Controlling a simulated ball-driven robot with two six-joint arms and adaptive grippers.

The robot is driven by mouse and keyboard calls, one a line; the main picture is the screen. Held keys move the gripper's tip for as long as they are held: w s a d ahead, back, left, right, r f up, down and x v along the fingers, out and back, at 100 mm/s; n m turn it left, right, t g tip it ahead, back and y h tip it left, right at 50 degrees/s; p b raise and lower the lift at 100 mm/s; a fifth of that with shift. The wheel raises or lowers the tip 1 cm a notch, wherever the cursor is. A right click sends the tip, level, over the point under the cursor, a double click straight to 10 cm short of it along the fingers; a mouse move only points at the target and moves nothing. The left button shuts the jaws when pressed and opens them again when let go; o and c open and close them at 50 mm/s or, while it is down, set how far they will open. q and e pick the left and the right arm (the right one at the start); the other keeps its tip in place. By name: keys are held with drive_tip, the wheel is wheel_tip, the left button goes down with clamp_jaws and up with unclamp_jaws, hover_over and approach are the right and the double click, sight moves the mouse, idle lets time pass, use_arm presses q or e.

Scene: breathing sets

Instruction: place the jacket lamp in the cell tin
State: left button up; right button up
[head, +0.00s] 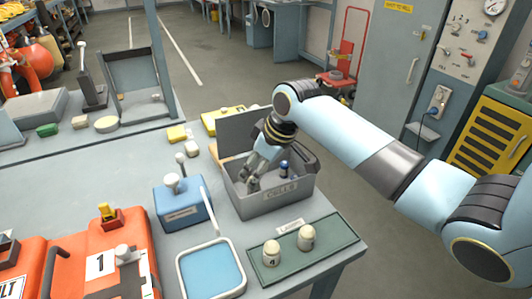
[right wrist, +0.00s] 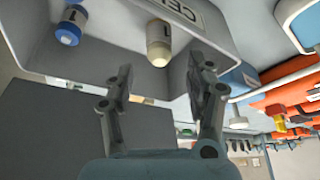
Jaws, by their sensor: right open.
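The cell tin (head: 272,204) is an open grey box with a raised lid and a "CELLS" label, on the bench in the head view. My right gripper (head: 252,184) reaches down into its left part, with fingers open. In the right wrist view a small cream-and-tan cylinder (right wrist: 159,42) with a pale rounded tip, seemingly the jacket lamp, lies inside the tin beyond the gap between the open fingertips (right wrist: 160,72), apart from them. A blue-capped cylinder (right wrist: 71,25) is also in the tin; it shows in the head view (head: 284,170). My left gripper is out of view.
A green tray (head: 342,236) with two cream domed pieces (head: 271,252) stands in front of the tin. A blue box with a knob (head: 183,206) and a blue-faced framed panel (head: 211,271) are to its left. Orange cases (head: 70,275) fill the front left.

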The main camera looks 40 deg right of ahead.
drive_tip(key=v, duration=0.8)
drive_tip(key=shift+s, duration=0.1)
